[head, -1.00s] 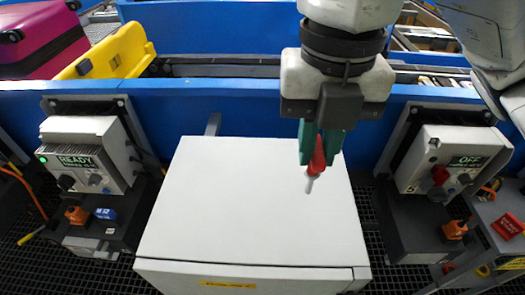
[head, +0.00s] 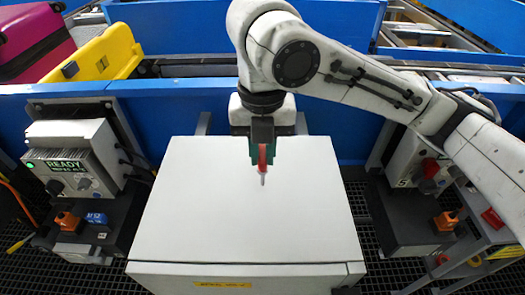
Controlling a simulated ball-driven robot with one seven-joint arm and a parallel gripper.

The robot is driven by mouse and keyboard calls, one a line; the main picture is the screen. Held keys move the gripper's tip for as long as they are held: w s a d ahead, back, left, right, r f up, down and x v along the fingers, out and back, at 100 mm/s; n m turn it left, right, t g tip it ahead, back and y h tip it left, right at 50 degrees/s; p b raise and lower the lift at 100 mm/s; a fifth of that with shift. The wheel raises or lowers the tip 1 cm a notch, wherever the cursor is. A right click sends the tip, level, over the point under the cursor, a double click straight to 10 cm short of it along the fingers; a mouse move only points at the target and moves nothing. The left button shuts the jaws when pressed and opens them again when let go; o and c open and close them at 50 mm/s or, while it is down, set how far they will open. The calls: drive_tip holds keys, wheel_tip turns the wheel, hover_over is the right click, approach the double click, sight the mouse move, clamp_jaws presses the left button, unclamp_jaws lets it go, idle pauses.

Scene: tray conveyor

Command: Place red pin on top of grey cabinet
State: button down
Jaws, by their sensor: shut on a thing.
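The red pin (head: 263,160) has a red body and a pale tip that points down. My gripper (head: 262,150), with green fingers, is shut on the pin. The pin shows over the back half of the grey cabinet's (head: 230,215) flat, pale top. I cannot tell whether the pin's tip touches the top or hangs just above it. The gripper hides the upper part of the pin.
The cabinet top is otherwise bare. A control box reading READY (head: 75,155) stands at left, and another control box (head: 425,165) at right, partly behind my arm. A blue conveyor wall (head: 180,115) runs behind, with a yellow tray (head: 105,55) and magenta suitcase (head: 35,40) beyond.

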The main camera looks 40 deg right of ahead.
drive_tip(key=shift+f, duration=0.25)
drive_tip(key=shift+f, duration=0.1)
drive_tip(key=c, duration=1.1)
unclamp_jaws()
